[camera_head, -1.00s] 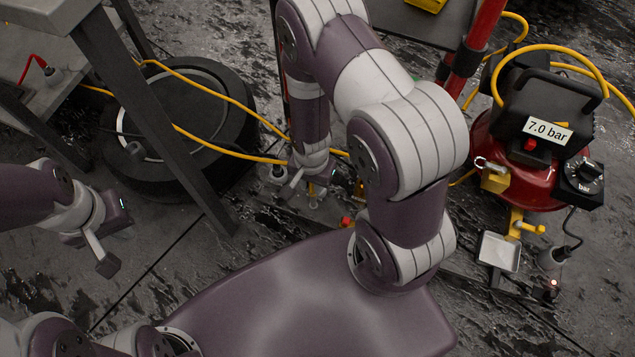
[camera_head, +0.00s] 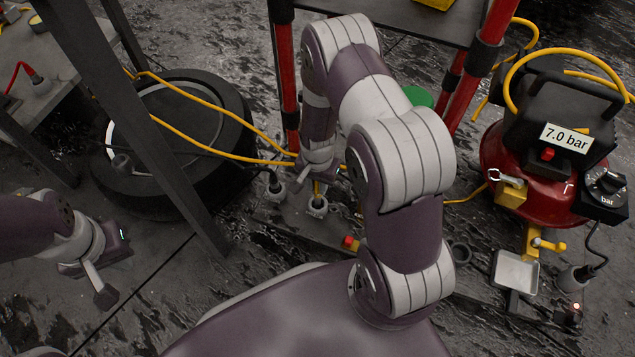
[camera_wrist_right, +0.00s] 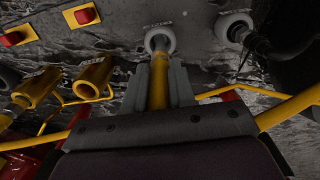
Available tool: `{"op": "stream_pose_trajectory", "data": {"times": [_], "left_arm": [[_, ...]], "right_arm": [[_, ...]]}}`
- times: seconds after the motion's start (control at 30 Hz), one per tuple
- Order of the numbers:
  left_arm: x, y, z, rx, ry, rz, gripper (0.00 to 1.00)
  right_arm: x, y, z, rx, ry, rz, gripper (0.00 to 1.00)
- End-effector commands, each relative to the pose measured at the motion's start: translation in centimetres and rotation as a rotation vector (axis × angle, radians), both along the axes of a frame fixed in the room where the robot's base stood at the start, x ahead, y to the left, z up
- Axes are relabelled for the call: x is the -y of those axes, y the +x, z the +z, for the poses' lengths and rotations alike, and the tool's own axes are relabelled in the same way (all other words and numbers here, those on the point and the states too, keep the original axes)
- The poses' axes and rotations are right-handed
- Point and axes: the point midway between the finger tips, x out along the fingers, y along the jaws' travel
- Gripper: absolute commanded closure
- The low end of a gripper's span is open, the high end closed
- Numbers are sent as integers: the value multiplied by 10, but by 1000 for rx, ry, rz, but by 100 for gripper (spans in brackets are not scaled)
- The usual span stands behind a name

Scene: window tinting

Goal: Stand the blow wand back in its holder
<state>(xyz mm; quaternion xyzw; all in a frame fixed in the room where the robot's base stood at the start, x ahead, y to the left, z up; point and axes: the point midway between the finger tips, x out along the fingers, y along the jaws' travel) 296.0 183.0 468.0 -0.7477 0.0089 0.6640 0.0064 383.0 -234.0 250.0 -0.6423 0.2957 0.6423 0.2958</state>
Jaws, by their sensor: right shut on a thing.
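My right gripper (camera_wrist_right: 160,88) is shut on the yellow blow wand (camera_wrist_right: 159,80), which runs between its two grey fingers. The wand's dark tip overlaps the mouth of a pale round holder cup (camera_wrist_right: 160,36) on the floor plate. I cannot tell whether the tip is inside it or how deep. In the head view, the wand (camera_head: 317,188) shows below the gripper, over the pale cup (camera_head: 317,207). My left gripper (camera_head: 103,280) hangs empty at the left, far from the wand. Its fingers are seen edge-on, so their opening is unclear.
A second pale cup (camera_wrist_right: 235,24) with a black part in it stands close to the right. Yellow tubes (camera_wrist_right: 92,78) and red buttons (camera_wrist_right: 84,16) are on the left. The red compressor (camera_head: 525,165), reading 7.0 bar, stands right. Yellow hose (camera_head: 205,147) crosses a dark tyre (camera_head: 165,140).

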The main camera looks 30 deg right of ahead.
Motion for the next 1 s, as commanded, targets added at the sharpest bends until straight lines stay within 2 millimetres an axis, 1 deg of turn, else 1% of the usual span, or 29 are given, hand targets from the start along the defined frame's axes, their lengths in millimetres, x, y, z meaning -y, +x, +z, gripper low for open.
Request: {"op": "stream_pose_trajectory", "data": {"times": [0.03, 0.07, 0.1, 0.33, 0.4, 0.47, 0.57, 0.6, 0.73, 0.83, 0.97, 1.0], "left_arm": [[0, 0, 0, 0, 0, 0, 100], [0, 0, 0, 0, 0, 0, 100], [0, 0, 0, 0, 0, 0, 100], [0, 0, 0, 0, 0, 0, 100], [0, 0, 2, 0, 0, 0, 100], [0, 0, 10, -1, 0, 0, 100], [0, 0, 32, 0, 0, 0, 100], [0, 0, 40, 0, 0, 0, 100], [0, 0, 63, 0, 0, 0, 100], [0, 0, 74, 0, 0, 0, 100], [0, 0, 81, 0, 0, 0, 100], [0, 0, 81, 0, 0, 0, 100]], "right_arm": [[0, 0, 0, 0, 0, 0, 66], [0, 0, 0, 0, 0, 0, 56], [0, 0, 0, 0, 0, 0, 50], [0, 0, 0, 0, 0, 0, 50], [0, 0, 4, 0, 0, 0, 50], [0, 0, 15, 0, 0, 0, 50], [0, 0, 43, 0, 0, 0, 50], [0, 0, 55, 1, 0, 0, 50], [0, 0, 90, 1, 0, 0, 50], [0, 0, 109, 1, 0, 0, 50], [0, 0, 123, -1, 1, 4, 50], [-2, 1, 131, 6, 0, 26, 50]]}}
